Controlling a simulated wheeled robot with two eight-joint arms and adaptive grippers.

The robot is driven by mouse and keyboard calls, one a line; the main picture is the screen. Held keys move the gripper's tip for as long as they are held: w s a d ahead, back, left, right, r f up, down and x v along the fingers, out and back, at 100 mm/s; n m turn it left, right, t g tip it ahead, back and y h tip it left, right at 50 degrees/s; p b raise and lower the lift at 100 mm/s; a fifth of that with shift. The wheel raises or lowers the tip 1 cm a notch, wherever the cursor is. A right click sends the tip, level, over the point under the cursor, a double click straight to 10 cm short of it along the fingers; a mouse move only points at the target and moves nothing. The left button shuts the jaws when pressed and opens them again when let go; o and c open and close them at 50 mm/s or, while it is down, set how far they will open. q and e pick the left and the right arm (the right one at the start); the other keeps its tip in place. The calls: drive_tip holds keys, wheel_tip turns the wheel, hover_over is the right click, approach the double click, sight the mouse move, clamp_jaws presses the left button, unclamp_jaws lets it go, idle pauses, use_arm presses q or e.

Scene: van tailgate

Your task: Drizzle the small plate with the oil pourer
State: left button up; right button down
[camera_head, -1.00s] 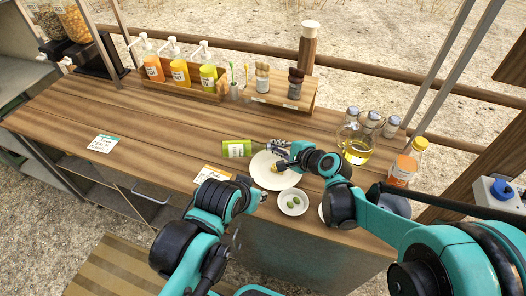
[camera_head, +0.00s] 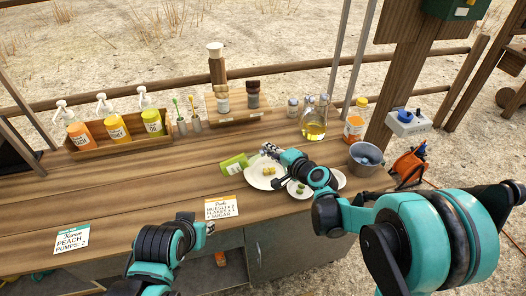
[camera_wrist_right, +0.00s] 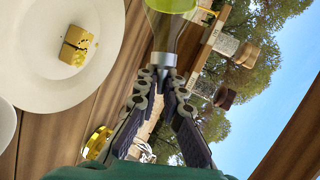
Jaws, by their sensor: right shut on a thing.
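My right gripper (camera_head: 270,150) is shut on the oil pourer (camera_head: 234,164), a green bottle with a white label. In the right wrist view the fingers (camera_wrist_right: 167,80) close around its metal neck, and its green body (camera_wrist_right: 170,28) runs out of the top. The bottle is tilted, just left of the white small plate (camera_head: 256,182). That plate also shows in the right wrist view (camera_wrist_right: 40,85), with a tan block (camera_wrist_right: 77,46) with dark and yellow patches on it. My left gripper (camera_head: 210,228) is low, by the counter's front edge; its fingers are too small to read.
A small dish of olives (camera_head: 299,189) stands right of the plate. A glass oil carafe (camera_head: 314,130), an orange-labelled bottle (camera_head: 354,122) and a grey pot (camera_head: 365,160) stand behind. Paper cards (camera_head: 221,209) lie in front. The counter's left middle is clear.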

drive_tip(key=a+r+n+p, duration=0.1)
drive_tip(key=r+p, duration=0.1)
drive_tip(key=r+h+p, duration=0.1)
drive_tip(key=r+p, duration=0.1)
drive_tip(key=s+a+r+n+h+p, duration=0.1)
drive_tip(key=r+p, duration=0.1)
drive_tip(key=p, duration=0.1)
drive_tip(key=shift+a+n, duration=0.3)
drive_tip(key=shift+a, duration=0.05)
drive_tip(key=shift+a+n, duration=0.2)
drive_tip(key=shift+n, duration=0.1)
drive_tip(key=shift+a+r+n+h, duration=0.1)
drive_tip(key=shift+a+n+h, duration=0.15)
drive_tip(key=shift+h, duration=0.25)
drive_tip(key=a+n+h, duration=0.1)
drive_tip(key=a+r+n+h+p, duration=0.1)
drive_tip(key=shift+s+r+n+t, duration=0.3)
drive_tip(key=shift+s+n+t, duration=0.05)
drive_tip(key=shift+s+t, duration=0.05)
drive_tip(key=shift+s+a+r+n+h, duration=0.2)
drive_tip(key=shift+a+r+n+h, duration=0.35)
drive_tip(key=shift+n+h, duration=0.2)
drive_tip(key=shift+s+a+r+n+t+h, duration=0.1)
drive_tip(key=shift+a+r+n+t+h, duration=0.35)
drive_tip(key=shift+n, duration=0.2)
drive_tip(key=shift+d, duration=0.15)
drive_tip(key=shift+f, duration=0.1)
